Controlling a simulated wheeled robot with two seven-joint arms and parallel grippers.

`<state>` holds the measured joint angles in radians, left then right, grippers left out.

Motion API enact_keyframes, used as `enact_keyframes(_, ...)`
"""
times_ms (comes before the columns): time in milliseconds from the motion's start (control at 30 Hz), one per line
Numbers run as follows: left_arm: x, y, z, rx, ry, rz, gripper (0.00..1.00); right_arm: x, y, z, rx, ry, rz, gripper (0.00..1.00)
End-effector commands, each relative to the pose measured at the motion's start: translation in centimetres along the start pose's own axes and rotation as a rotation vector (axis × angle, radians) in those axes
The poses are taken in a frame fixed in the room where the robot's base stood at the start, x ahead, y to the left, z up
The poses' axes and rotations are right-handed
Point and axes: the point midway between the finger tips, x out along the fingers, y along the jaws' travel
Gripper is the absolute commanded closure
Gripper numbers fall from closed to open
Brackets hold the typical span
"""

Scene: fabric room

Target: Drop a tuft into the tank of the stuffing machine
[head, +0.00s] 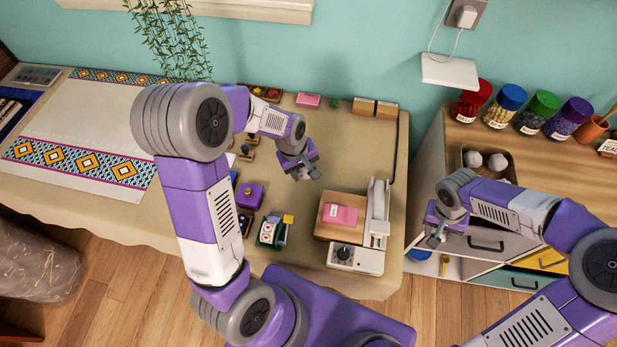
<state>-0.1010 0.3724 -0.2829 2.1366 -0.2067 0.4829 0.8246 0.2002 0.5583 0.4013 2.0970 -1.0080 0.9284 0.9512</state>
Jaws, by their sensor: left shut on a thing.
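My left gripper (305,174) hangs over the table, between the plant and the wood-and-white machine. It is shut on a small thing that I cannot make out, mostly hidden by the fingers. The machine (355,258) has a dial on its white base, a pale upright part and a wooden tray holding a pink piece. I cannot tell whether it is the stuffing machine, and no tank shows clearly. Two whitish round lumps, possibly tufts (472,159), lie in a tray on the right cabinet. My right gripper (437,237) is in front of this cabinet; its jaws are unclear.
The table (360,150) has bare room behind the machine. Small boxes (364,106) stand at its back edge. A purple block (249,195) and a green item (270,231) lie left of the machine. Jars (509,99) line the cabinet's back, above partly open drawers (487,245).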

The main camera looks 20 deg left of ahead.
Motion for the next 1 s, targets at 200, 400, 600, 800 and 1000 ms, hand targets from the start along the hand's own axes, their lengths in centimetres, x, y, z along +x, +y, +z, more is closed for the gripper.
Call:
enact_keyframes(200, 2.1, -0.5, 0.0, 0.001, -0.001, -0.002, 0.6, 0.9, -0.2, 0.0, 0.0, 0.0, 0.0, 0.6)
enact_keyframes(400, 4.3, -0.8, 0.0, 0.003, 0.0, 0.0, 0.6, 1.7, -0.3, 0.0, 0.0, 0.0, 0.0, 0.6)
enact_keyframes(600, 4.1, -0.8, 0.0, 0.003, 0.001, 0.001, 0.6, 1.6, -0.3, 0.0, 0.0, 0.0, 0.0, 0.6)
enact_keyframes(800, 4.4, -0.8, 0.0, 0.003, 0.0, 0.0, 0.45, 1.8, -0.3, 0.0, 0.0, 0.0, 0.0, 0.6)
enact_keyframes(1000, 4.4, -0.8, 0.0, 0.003, 0.0, 0.001, 0.27, 1.8, -0.3, 0.0, 0.0, 0.0, 0.0, 0.6)
